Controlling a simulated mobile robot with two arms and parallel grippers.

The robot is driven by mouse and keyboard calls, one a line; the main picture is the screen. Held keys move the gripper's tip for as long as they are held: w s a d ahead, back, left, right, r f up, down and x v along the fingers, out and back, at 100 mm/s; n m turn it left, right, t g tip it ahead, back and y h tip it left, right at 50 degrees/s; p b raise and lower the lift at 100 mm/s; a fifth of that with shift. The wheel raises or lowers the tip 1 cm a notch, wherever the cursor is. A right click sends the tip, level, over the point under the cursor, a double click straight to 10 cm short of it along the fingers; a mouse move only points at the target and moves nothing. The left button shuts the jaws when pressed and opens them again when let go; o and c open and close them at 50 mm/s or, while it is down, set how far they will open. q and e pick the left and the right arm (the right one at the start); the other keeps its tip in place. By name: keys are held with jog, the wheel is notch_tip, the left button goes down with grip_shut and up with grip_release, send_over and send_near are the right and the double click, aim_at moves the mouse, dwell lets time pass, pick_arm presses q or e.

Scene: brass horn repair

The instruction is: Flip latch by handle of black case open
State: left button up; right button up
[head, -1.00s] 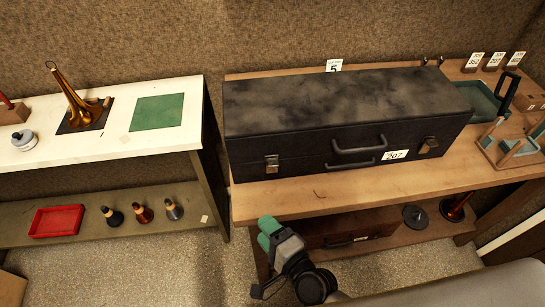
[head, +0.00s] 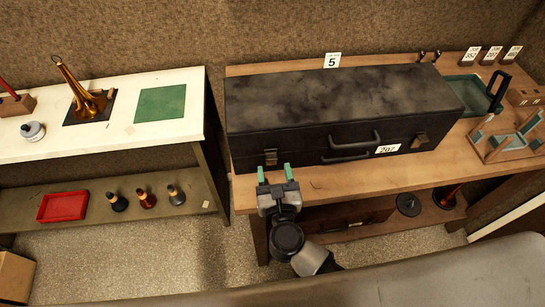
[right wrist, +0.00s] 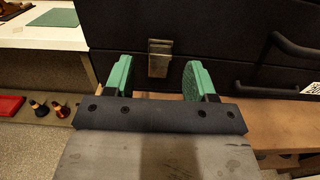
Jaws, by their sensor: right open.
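The black case (head: 345,105) lies closed on the wooden bench, its front facing me. A handle (head: 357,141) sits at the middle of the front. One metal latch (head: 270,157) is left of the handle, and another latch (head: 420,139) is right of it. My right gripper (head: 275,173) is open, its green fingertips pointing at the case just below the left latch. In the right wrist view the left latch (right wrist: 159,58) shows between and beyond the open fingers (right wrist: 157,80), with no contact visible. My left gripper is not in view.
The wooden bench (head: 330,186) has a narrow clear strip before the case. A green tray (head: 465,92) and a wooden rack (head: 505,140) stand to the right. A white table (head: 160,80) is at the left. Another case (head: 350,215) lies on the shelf below.

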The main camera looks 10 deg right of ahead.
aim_at(272, 160)
jog(key=shift+w, duration=1.6)
jog(key=c, duration=0.9)
jog(key=f+t+b, duration=0.1)
jog(key=t+b, duration=0.1)
jog(key=b, duration=0.5)
jog(key=s+f+t+b, duration=0.1)
jog(key=b, duration=0.6)
jog(key=shift+s+t, duration=0.2)
jog(key=shift+t, duration=0.2)
jog(key=shift+s+r+b, duration=0.1)
jog(key=shift+r+b, duration=0.15)
jog(key=shift+b, duration=0.4)
jog(key=o, duration=0.9)
